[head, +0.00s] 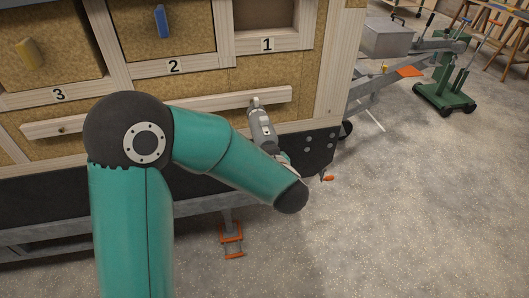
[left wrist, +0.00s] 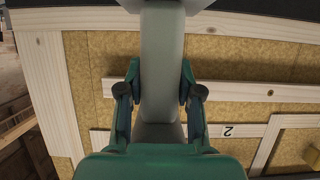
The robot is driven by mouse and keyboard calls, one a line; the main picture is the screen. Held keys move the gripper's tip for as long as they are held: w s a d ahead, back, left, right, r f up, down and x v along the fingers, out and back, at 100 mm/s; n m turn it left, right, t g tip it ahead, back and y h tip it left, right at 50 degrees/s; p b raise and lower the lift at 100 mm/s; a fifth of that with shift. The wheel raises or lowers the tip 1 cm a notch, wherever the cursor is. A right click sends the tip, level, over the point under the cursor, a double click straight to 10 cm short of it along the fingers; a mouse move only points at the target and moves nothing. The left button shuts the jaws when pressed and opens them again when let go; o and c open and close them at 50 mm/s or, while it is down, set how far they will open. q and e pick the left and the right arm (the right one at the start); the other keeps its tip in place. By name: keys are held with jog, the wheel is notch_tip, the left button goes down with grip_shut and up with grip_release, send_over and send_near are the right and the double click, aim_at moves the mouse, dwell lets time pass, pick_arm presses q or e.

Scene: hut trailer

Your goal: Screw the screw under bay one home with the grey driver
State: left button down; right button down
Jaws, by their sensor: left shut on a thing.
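The grey driver (head: 262,127) is held by my left gripper (head: 284,158), its nose pointing up at the pale wooden rail (head: 190,105) below bay one (head: 267,15). The nose (head: 255,102) overlaps the rail near its right end; I cannot tell whether it touches. The screw under bay one is hidden there. In the left wrist view, both green fingers of my left gripper (left wrist: 161,92) close on either side of the driver's grey body (left wrist: 162,60), which hides the spot in front of it. My right gripper is not in view.
A dark screw head (head: 61,130) shows at the rail's left end. A dark chassis plate (head: 308,150) and orange-handled parts (head: 231,232) lie below. Open floor (head: 420,210) lies right.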

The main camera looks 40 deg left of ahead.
pick_arm(q)
jog(key=shift+w+a+r, duration=0.2)
jog(key=shift+w+a, duration=0.25)
jog(key=shift+a, duration=0.1)
dwell(1.1)
jog(key=shift+d, duration=0.1)
jog(key=shift+s+d+p, duration=0.3)
jog(key=shift+s+d, duration=0.75)
jog(key=shift+d, duration=0.05)
jog(key=s+a+b, duration=0.1)
jog(key=s, duration=0.6)
jog(key=shift+s+a+b, duration=0.25)
jog(key=shift+s+b, duration=0.1)
jog(key=shift+s, duration=0.05)
jog(key=shift+f, duration=0.1)
